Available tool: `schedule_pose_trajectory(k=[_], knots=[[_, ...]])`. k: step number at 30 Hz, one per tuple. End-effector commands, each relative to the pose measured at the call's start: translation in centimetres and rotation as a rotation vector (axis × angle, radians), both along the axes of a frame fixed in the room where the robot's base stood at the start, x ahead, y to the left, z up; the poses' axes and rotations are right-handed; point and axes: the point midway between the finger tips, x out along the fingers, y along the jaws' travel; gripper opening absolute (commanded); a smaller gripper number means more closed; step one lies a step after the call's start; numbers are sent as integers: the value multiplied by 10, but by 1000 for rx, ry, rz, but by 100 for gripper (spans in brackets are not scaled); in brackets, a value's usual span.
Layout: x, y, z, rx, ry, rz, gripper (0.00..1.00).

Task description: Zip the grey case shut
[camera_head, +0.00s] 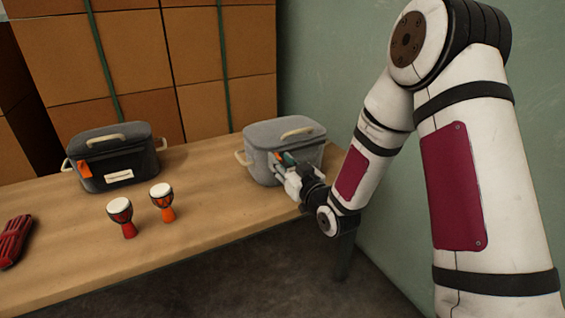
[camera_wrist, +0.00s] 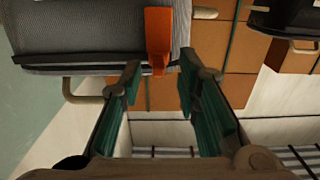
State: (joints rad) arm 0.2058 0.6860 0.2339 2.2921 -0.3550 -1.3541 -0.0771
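The grey case (camera_head: 262,165), with a pale handle on its lid, stands at the right end of the table. Its lid looks down; I cannot tell how far the zip is closed. In the wrist view the grey case (camera_wrist: 60,35) fills the upper left, and an orange zip tab (camera_wrist: 158,25) hangs from its dark seam. My gripper (camera_wrist: 162,76) is open, with one fingertip on each side of the tab's lower end and gaps on both sides. In the head view my gripper (camera_head: 283,160) is at the case's front and partly hides it.
A black case (camera_head: 118,163) with an orange tab stands at the table's left back. Two goblet drums, one dark red (camera_head: 121,212) and one orange (camera_head: 163,203), stand in front. A red object (camera_head: 14,241) lies at far left. The table (camera_head: 205,225) is clear between drums and grey case.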

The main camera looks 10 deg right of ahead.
Motion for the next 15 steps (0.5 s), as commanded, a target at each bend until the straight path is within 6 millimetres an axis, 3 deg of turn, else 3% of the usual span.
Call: schedule_pose_trajectory(k=[5, 15], knots=[[-6, -3, 0, 0, 1, -2, 30], [-54, -18, -1, 0, 2, -1, 30]])
